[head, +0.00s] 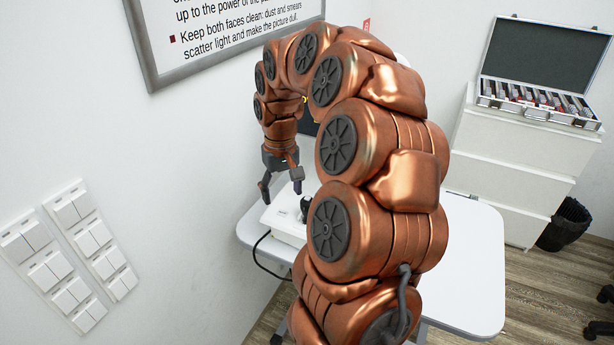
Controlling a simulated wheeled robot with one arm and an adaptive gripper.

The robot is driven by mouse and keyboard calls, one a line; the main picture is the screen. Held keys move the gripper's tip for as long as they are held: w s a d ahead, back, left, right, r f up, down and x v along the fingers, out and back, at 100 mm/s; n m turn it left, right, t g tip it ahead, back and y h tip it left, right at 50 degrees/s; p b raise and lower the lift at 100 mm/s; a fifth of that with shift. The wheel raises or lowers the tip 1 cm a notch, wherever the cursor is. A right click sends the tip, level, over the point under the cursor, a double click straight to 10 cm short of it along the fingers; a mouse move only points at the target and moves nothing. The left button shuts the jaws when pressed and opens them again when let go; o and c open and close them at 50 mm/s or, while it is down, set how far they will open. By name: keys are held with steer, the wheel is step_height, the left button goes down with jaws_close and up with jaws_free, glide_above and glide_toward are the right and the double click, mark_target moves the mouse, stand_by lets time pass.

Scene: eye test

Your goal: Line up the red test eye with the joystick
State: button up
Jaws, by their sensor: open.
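My gripper (281,188) hangs fingers-down from my copper arm, open and empty, with its two dark fingers apart. It is above and to the left of a black joystick (305,207), which stands on a white box (284,221) on the white table (470,270). My arm hides part of the joystick's box and the table. A small piece of a dark screen or panel (309,122) shows behind my arm. I cannot see the red test eye; my arm covers much of the middle.
An open case of lenses (538,100) lies on a white drawer cabinet (525,150) at the back right. A black waste bin (565,224) stands beside it. A black cable (257,255) hangs from the box. Wall switches (70,250) and a framed sign (215,40) are on the left wall.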

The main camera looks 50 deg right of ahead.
steer(key=m, duration=0.2)
glide_above(308, 198)
steer(key=shift+w+a+f, duration=0.1)
steer(key=shift+w+f, duration=0.05)
steer(key=shift+f, duration=0.85)
steer(key=shift+f+p, duration=1.35)
steer(key=shift+f, duration=2.4)
steer(key=c, duration=1.2)
